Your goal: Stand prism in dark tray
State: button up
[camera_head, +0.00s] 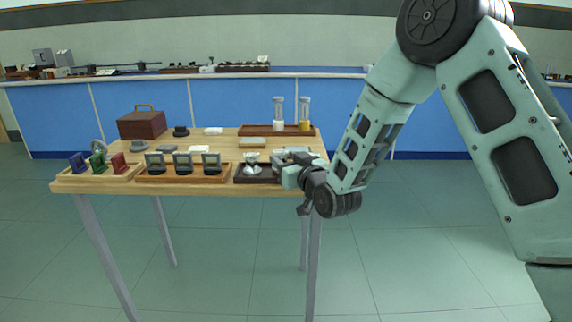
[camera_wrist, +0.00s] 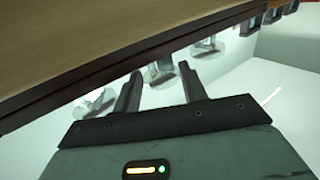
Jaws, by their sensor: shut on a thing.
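The dark tray (camera_head: 238,177) sits at the front right of the wooden table. Small clear and whitish prism pieces (camera_head: 252,164) show at the tray, just left of my gripper (camera_head: 279,167). I cannot tell whether the held prism touches the tray floor.
A wooden tray with several dark framed plates (camera_head: 183,178) stands left of the dark tray. Further left is a rack with blue, green and red pieces (camera_head: 97,162). A brown case (camera_head: 142,124) and a long tray with two glass cylinders (camera_head: 262,130) stand behind.

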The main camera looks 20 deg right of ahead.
jog(key=shift+f, duration=0.35)
jog(key=shift+f, duration=0.1)
jog(key=o, duration=0.7)
